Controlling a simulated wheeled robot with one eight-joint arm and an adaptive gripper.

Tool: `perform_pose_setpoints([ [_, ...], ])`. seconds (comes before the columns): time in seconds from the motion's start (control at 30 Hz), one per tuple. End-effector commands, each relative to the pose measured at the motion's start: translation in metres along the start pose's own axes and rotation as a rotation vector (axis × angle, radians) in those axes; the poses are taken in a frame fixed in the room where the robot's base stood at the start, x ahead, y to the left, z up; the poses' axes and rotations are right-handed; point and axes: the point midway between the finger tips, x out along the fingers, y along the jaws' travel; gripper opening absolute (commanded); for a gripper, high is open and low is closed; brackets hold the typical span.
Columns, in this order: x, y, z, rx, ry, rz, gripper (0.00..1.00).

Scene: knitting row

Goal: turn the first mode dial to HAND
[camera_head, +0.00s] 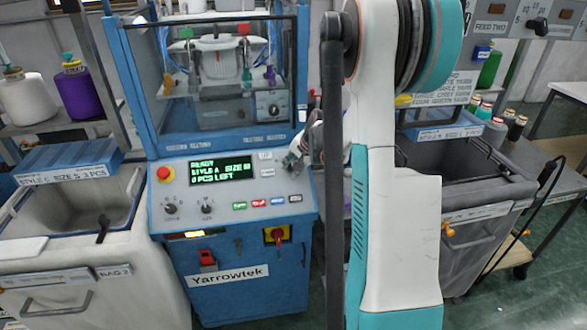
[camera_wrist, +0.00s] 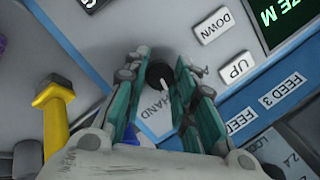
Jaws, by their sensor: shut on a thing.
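In the wrist view, a small round black dial (camera_wrist: 158,75) sits on the grey panel with the word HAND printed beside it. A pale mark on the dial's edge lies on the side toward that word, but its exact pointing is hard to read. My gripper (camera_wrist: 158,82) has its teal fingers on either side of the dial, shut on it. In the head view, my gripper (camera_head: 300,158) is at the upper right of the blue machine's sloping panel (camera_head: 230,195) and hides the dial there.
UP (camera_wrist: 237,68) and DOWN (camera_wrist: 213,25) buttons lie close to my fingers. A yellow lever (camera_wrist: 54,110) stands out at the left of the wrist view. A lit display (camera_head: 222,172), a red stop button (camera_head: 164,174) and two other black knobs (camera_head: 207,209) are on the panel.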

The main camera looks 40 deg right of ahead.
Motion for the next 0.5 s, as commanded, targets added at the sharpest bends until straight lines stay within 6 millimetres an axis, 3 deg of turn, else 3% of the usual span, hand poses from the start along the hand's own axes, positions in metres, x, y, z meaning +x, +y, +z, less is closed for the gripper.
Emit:
perform_pose_setpoints([
  [0.5,0.0004,0.0014,0.0001,0.295,0.013,-0.083,0.01],
])
